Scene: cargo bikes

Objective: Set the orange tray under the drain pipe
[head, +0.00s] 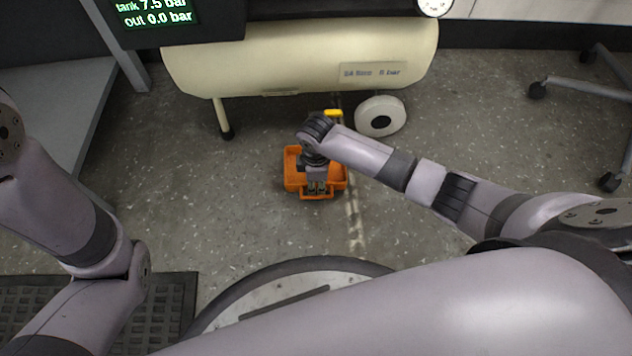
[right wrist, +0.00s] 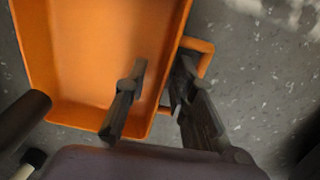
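The orange tray (head: 291,172) sits on the floor in front of the tank. Its handle (right wrist: 208,58) sticks out from one side in the right wrist view. My right gripper (head: 317,190) is down at the tray's near side. In the right wrist view its fingers (right wrist: 162,75) are apart, one over the tray's inside and one beyond the wall at the handle. I see a gap between the fingers and the wall. A yellow part (head: 333,113) shows under the tank, behind my right wrist; the drain pipe itself is not clearly visible. My left gripper is out of view.
The cream tank (head: 300,60) stands on a thin leg (head: 223,118) and a white wheel (head: 380,116). Chair casters (head: 610,182) are at the right. A black mat (head: 160,300) lies at lower left. The floor around the tray is clear.

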